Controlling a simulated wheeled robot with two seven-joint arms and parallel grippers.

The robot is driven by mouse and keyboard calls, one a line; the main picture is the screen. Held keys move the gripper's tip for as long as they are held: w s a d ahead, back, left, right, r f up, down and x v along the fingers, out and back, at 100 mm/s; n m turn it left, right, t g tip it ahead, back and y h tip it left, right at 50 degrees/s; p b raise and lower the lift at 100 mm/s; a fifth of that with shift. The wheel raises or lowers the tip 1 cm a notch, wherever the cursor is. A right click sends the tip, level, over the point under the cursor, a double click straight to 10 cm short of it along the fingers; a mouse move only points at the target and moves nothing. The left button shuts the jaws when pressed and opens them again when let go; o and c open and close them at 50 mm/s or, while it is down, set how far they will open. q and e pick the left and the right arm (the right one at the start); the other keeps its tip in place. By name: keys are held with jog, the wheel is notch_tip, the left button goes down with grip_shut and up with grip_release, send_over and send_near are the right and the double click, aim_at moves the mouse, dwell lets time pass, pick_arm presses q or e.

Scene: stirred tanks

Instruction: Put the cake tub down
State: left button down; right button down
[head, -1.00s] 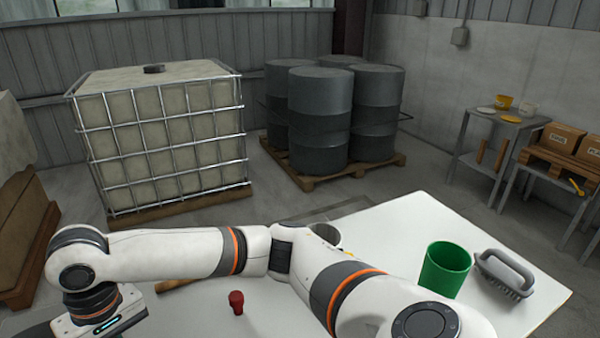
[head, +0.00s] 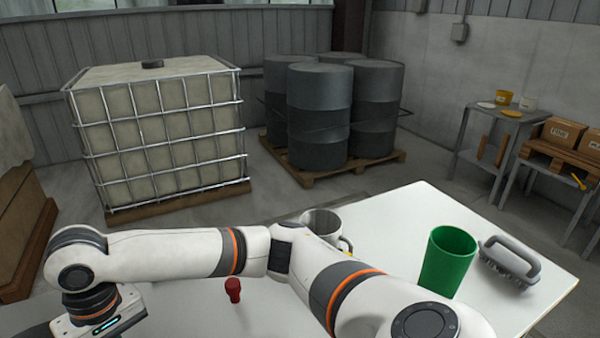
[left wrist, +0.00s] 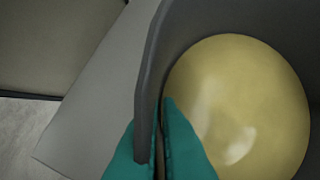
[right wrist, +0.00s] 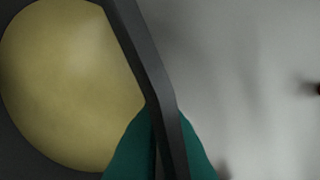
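The cake tub is a dark grey walled container with a smooth yellow round mass inside. Its wall shows in the left wrist view (left wrist: 150,75) and in the right wrist view (right wrist: 135,45). My left gripper (left wrist: 155,125) has its teal fingers on both sides of the wall, shut on it. My right gripper (right wrist: 164,115) likewise pinches a wall of the tub. The tub and both gripper tips are out of the head view. A pale surface lies beyond the tub in both wrist views; I cannot tell whether the tub touches it.
The white table (head: 400,220) bears a metal mug (head: 322,222), a green cup (head: 447,264), a grey brush (head: 510,262) and a red object (head: 233,290). My arm crosses the near side. Drums (head: 320,115) and a caged tank (head: 160,140) stand behind.

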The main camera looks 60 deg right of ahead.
pick_arm(q)
jog(key=shift+w+a+f, duration=0.1)
jog(key=shift+a+f, duration=0.1)
jog(key=shift+f, duration=0.1)
pick_arm(e)
jog(key=shift+w+d+f, duration=0.1)
jog(key=shift+d+f, duration=0.1)
jog(key=shift+f, duration=0.1)
pick_arm(q)
jog(key=c, duration=1.6)
grip_release()
jog(key=shift+c, duration=0.2)
pick_arm(e)
jog(key=c, duration=1.6)
grip_release()
jog(key=shift+c, duration=0.2)
pick_arm(q)
jog(key=shift+s+d+r, duration=0.1)
jog(key=shift+s, duration=0.1)
pick_arm(e)
jog(key=shift+s+a, duration=0.1)
jog(key=shift+s, duration=0.1)
jog(key=shift+r, duration=0.1)
pick_arm(q)
jog(key=v, duration=1.2)
pick_arm(e)
notch_tip(320, 180, up, 12)
jog(key=shift+d, duration=0.45)
